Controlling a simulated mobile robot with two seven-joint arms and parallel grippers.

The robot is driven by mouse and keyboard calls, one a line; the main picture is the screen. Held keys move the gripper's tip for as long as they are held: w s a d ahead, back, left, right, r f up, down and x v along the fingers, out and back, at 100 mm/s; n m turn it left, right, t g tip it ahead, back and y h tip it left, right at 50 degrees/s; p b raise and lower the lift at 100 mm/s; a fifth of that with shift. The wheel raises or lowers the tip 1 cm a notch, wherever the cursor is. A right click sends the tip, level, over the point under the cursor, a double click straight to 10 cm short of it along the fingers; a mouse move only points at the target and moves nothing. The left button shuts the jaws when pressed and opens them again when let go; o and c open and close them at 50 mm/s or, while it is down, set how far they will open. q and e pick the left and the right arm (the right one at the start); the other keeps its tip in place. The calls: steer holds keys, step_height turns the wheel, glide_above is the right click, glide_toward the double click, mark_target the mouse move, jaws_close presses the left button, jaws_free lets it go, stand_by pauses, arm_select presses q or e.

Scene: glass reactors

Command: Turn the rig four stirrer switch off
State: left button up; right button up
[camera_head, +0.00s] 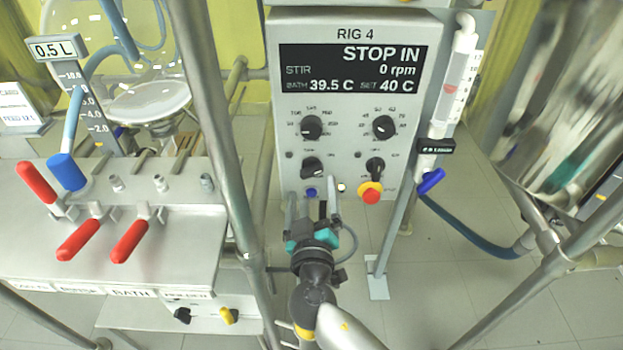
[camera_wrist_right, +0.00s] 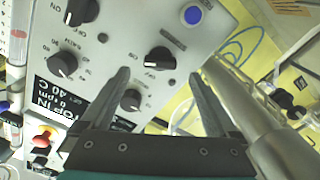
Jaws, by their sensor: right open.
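The rig four control box (camera_head: 292,100) stands at centre. Its display (camera_head: 352,68) reads STOP IN, STIR 0 rpm, BATH 39.5 C, SET 40 C. A black switch knob (camera_head: 313,167) sits at the lower left of the panel, just above a blue button (camera_head: 311,192). In the right wrist view this knob (camera_wrist_right: 160,58) appears between the fingertips, with no clear contact. Its labels are too small to read surely. My right gripper (camera_head: 311,207) is open and empty below the knob; it also shows in the wrist view (camera_wrist_right: 160,76). My left gripper is not in view.
A second switch knob (camera_head: 375,168) and a red stop button (camera_head: 370,194) on a yellow base are to the right. Two dials (camera_head: 311,127) (camera_head: 384,127) sit above. A steel post (camera_head: 222,125) stands left, near red-handled valves (camera_head: 78,240). A blue hose (camera_head: 465,232) runs right.

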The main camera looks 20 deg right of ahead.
mark_target(312, 175)
steer(key=x, duration=0.3)
steer(key=shift+w+d, duration=0.1)
steer(key=shift+w, duration=0.25)
steer(key=shift+w+d, duration=0.15)
steer(key=shift+w, duration=0.25)
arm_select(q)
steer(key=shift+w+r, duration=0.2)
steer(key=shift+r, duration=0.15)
arm_select(e)
steer(key=c, duration=1.4)
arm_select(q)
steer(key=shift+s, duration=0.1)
